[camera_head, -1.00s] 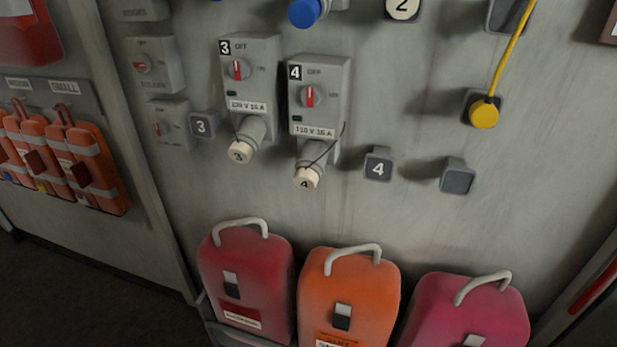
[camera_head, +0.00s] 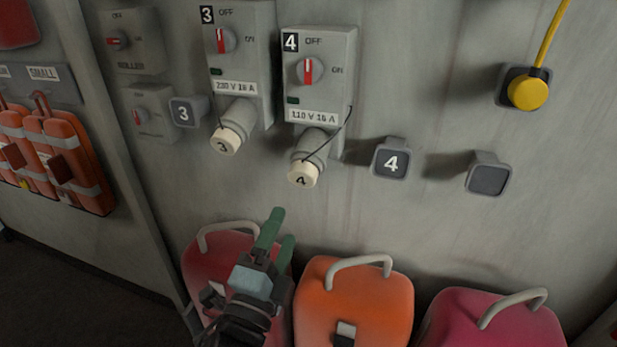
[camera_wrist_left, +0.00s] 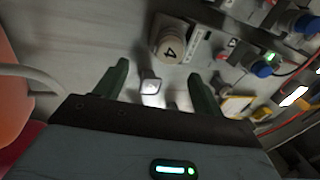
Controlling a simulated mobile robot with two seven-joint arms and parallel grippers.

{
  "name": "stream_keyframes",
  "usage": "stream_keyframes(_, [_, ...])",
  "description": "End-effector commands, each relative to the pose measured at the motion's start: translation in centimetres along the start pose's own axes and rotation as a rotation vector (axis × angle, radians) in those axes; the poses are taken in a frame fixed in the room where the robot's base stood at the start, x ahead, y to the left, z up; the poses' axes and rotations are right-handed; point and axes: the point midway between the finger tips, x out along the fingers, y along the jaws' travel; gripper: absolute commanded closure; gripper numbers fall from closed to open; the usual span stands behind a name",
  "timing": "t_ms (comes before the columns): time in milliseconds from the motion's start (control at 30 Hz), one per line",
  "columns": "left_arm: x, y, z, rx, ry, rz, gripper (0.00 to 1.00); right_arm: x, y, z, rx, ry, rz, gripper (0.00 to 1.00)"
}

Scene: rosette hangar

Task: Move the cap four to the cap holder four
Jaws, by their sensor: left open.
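Cap four (camera_head: 303,175) is a cream cap marked 4, seated on the grey socket under switch box 4 (camera_head: 318,75), with a thin dark cord at it. Cap holder four (camera_head: 390,160) is a grey square wall block marked 4, to the right of the cap; no cap shows on it. My left gripper (camera_head: 278,228), with green fingers, is below and a little left of cap four, apart from it. In the left wrist view its fingers (camera_wrist_left: 155,85) are open and empty, and cap four (camera_wrist_left: 169,52) shows beyond them. My right gripper is not in view.
Cap three (camera_head: 229,141) is on the socket to the left, near holder three (camera_head: 184,112). Red, orange (camera_head: 355,300) and pink cases with handles stand below.

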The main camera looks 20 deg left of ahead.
Motion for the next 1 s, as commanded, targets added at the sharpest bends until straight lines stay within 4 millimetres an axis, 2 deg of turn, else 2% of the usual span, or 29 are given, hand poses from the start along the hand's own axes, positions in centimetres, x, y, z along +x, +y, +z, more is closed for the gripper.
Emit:
stream_keyframes(200, [0.7,-1.6,-0.2,0.063,-0.004,-0.051,0.31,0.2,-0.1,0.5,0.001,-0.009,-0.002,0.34])
stream_keyframes(633, [1.2,-1.7,-0.2,0.061,-0.004,-0.052,0.31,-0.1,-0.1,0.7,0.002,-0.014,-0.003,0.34])
stream_keyframes(1000, [5.4,-2.0,-0.1,0.061,-0.004,-0.054,0.31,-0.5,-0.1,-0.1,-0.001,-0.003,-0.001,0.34])
